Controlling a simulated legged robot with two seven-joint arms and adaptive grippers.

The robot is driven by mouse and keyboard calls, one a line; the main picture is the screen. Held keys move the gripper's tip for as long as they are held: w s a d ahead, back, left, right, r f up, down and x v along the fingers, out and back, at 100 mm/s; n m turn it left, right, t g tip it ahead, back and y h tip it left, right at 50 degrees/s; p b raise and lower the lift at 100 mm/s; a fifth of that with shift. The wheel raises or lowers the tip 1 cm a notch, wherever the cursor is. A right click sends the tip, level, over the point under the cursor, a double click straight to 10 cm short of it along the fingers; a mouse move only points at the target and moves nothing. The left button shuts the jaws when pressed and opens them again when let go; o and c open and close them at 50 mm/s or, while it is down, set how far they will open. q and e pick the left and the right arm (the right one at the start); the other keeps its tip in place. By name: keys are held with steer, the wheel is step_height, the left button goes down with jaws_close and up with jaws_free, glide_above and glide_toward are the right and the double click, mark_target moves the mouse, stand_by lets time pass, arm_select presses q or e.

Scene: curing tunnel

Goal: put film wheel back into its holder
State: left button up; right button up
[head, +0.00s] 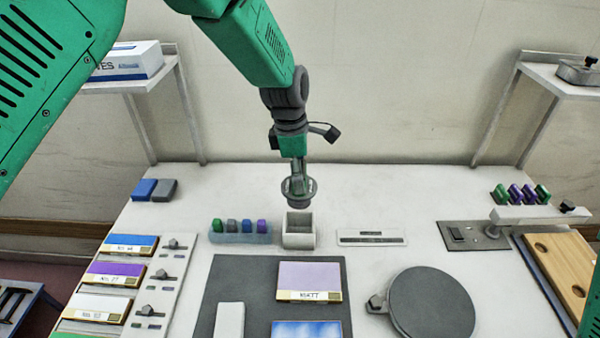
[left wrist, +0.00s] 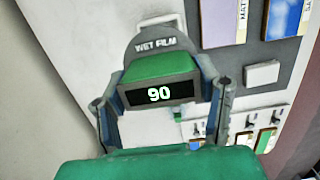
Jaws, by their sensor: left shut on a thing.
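My left gripper (head: 298,172) hangs over the back middle of the table, shut on the grey film wheel (head: 299,188). In the left wrist view the wheel (left wrist: 160,46) reads "WET FILM" and has a display showing 90. The fingers of my left gripper (left wrist: 160,95) are on both sides of it. A white open-topped box (head: 299,241), which looks like the holder, stands just below the wheel in the head view. The wheel appears above and apart from it. My right gripper is not in view.
A rack (head: 240,238) with several small coloured pieces stands left of the box. A labelled white strip (head: 371,237) lies to its right. A dark mat (head: 245,275) with a lilac "MATT" panel (head: 310,279) and a round dark plate (head: 432,303) lie in front.

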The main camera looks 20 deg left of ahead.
arm_select(q)
steer(key=shift+f, duration=0.1)
stand_by(0.3)
steer(key=shift+f+b, duration=2.55)
steer(key=shift+f, duration=3.1)
steer(key=shift+f, duration=0.1)
steer(key=o, duration=1.8)
steer(key=shift+c, duration=0.2)
steer(key=shift+r+p, duration=2.8)
steer(key=shift+r, duration=0.75)
